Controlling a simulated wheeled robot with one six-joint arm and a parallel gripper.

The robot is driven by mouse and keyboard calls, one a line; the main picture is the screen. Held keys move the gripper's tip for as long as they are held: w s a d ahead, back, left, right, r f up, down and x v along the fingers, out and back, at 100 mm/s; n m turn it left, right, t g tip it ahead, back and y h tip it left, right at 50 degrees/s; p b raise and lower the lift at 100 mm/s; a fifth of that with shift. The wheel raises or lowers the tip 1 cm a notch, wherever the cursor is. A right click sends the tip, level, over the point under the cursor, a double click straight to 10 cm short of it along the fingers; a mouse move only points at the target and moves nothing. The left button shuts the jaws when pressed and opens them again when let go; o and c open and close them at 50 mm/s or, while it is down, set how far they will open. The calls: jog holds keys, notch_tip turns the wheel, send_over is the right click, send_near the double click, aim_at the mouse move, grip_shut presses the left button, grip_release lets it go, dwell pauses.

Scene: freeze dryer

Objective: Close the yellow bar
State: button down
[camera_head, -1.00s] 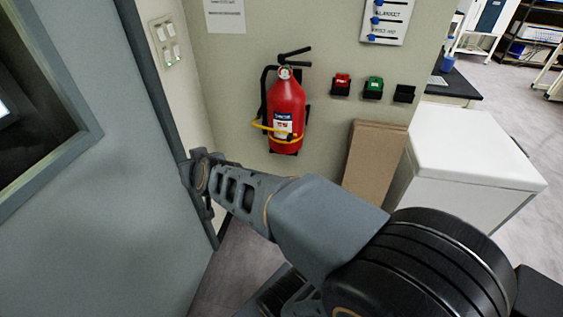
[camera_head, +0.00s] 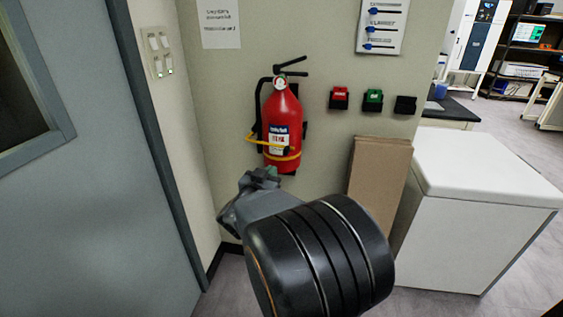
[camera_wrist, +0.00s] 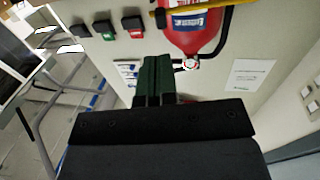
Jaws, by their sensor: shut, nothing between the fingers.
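The yellow bar (camera_head: 285,156) is a thin curved band across the front of the red fire extinguisher (camera_head: 284,112), which hangs on the wall. Its left end sticks out past the extinguisher's left side. Whether the bar is latched cannot be told. In the wrist view, turned over, part of the yellow bar (camera_wrist: 214,8) shows at the top edge, across the extinguisher (camera_wrist: 190,38). My gripper (camera_head: 268,173) is in front of and just below the extinguisher; contact cannot be told. In the wrist view my gripper (camera_wrist: 157,60) is shut and empty, its fingers together.
A grey door (camera_head: 90,200) stands at the left, with wall switches (camera_head: 158,52) beside it. Red, green and black holders (camera_head: 372,100) are on the wall. A cardboard sheet (camera_head: 378,180) leans at the right, next to a white chest (camera_head: 475,210).

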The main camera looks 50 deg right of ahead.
aim_at(285, 154)
jog(key=b+x, duration=0.1)
jog(key=x, duration=0.8)
